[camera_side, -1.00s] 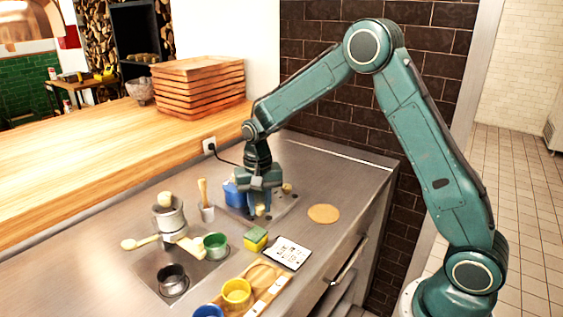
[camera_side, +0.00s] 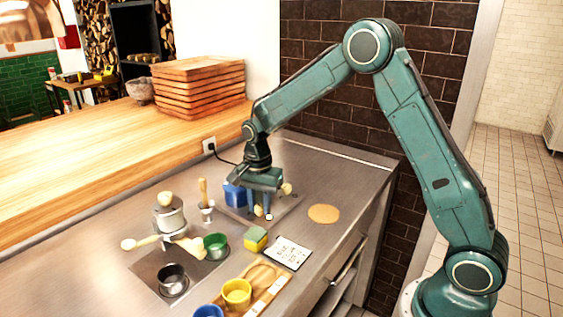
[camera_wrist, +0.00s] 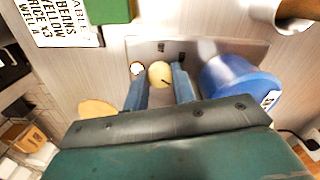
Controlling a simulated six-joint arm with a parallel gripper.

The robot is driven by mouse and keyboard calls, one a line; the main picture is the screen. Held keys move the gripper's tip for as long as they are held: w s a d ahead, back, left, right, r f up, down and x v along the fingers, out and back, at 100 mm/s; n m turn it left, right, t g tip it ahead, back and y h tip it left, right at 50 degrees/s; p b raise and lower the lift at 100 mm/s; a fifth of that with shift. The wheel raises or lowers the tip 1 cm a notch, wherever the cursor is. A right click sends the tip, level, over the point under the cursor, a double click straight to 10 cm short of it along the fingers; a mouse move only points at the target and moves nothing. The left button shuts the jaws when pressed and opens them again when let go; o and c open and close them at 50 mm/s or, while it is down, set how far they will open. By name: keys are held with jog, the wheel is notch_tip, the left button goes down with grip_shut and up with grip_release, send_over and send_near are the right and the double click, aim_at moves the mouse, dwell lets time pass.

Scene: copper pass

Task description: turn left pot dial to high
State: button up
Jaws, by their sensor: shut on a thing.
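A round cream dial (camera_wrist: 160,74) with a dark mark sits between my gripper's two blue fingers in the wrist view. My gripper (camera_side: 261,211) is shut on this dial at the front of a metal plate (camera_side: 226,214); it also shows in the wrist view (camera_wrist: 160,82). A blue pot (camera_side: 235,195) stands on the plate beside my gripper, large at the right in the wrist view (camera_wrist: 238,88). A small white spot (camera_wrist: 137,68) shows beside one finger. A second cream knob (camera_side: 287,188) is partly behind my gripper in the side view.
A green cup (camera_side: 215,246), a yellow cup (camera_side: 236,292) and a metal pot with cream handles (camera_side: 169,215) stand toward the front left. The counter's right side is clear.

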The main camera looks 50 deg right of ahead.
aim_at(260, 206)
dwell(0.3)
jog(key=o, duration=1)
jog(key=shift+r, duration=0.1)
notch_tip(260, 206, up, 14)
dwell(0.4)
jog(key=s+a+r+n+t, duration=0.15)
jog(key=s+r+n, duration=0.25)
jog(key=s, duration=0.4)
jog(key=s+r+n+t, duration=0.2)
jog(key=s+r+n, duration=0.2)
jog(key=s, duration=0.3)
jog(key=s+f+n+t, duration=0.1)
jog(key=s+n, duration=0.2)
jog(key=s, duration=0.4)
jog(key=s+a+f+n+t, duration=0.1)
jog(key=s+f+n, duration=0.1)
jog(key=s+n, duration=0.2)
jog(key=s, duration=0.3)
jog(key=shift+f, duration=0.25)
